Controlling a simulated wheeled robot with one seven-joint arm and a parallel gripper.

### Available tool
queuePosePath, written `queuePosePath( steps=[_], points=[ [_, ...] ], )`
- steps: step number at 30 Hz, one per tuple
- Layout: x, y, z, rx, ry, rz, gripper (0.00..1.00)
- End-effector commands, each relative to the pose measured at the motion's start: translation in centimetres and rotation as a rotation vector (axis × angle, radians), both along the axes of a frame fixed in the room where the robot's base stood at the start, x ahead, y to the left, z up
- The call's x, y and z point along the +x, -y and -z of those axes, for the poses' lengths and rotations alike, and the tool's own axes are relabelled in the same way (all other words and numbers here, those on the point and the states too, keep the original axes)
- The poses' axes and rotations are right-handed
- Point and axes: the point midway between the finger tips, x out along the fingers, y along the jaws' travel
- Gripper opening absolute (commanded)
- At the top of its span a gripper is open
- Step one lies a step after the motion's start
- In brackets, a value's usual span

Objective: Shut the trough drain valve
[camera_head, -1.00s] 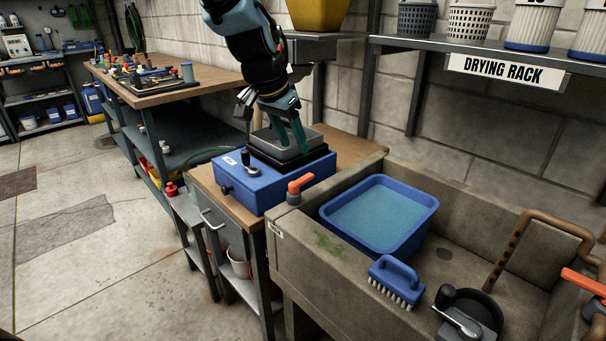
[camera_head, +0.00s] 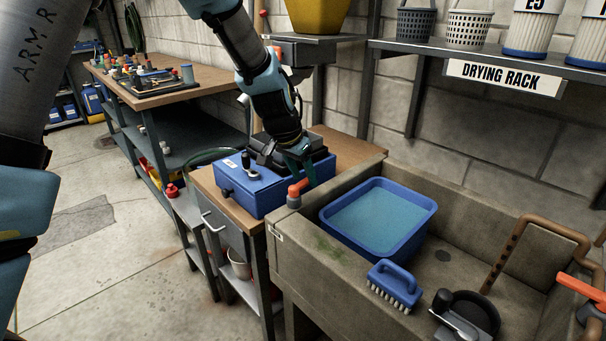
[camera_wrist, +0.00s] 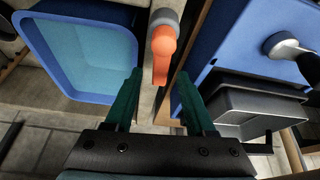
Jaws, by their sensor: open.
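An orange lever handle on a grey valve body (camera_head: 298,188) stands at the trough's near left corner, beside the blue box. In the wrist view the orange lever (camera_wrist: 162,50) points down the picture, its free end between my fingertips; I cannot tell if they are level with it in depth. My gripper (camera_head: 303,177) is open and empty, with its green fingers (camera_wrist: 159,76) just above and behind the valve in the head view. A second orange handle (camera_head: 582,289) shows at the trough's right edge, partly cut off.
The stone trough (camera_head: 330,262) holds a blue basin of water (camera_head: 425,238), which lies close to the valve. A blue brush (camera_head: 395,284) rests on its front rim. The blue box (camera_head: 255,193) with a black-knobbed lever and grey tray (camera_wrist: 240,105) sits close on the other side.

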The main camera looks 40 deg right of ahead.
Motion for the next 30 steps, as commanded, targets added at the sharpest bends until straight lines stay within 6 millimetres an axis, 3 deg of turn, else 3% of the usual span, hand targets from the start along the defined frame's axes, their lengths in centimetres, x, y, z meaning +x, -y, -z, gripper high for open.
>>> queuePosePath(
  steps=[2, 15, 30],
  points=[
    [0.00, -0.01, -0.01, 0.000, 0.000, 0.000, 0.49],
    [-0.01, -0.03, -0.02, 0.001, 0.000, 0.000, 0.00],
    [-0.12, -0.04, 0.28, 0.001, -0.002, 0.065, 0.00]
  ],
)
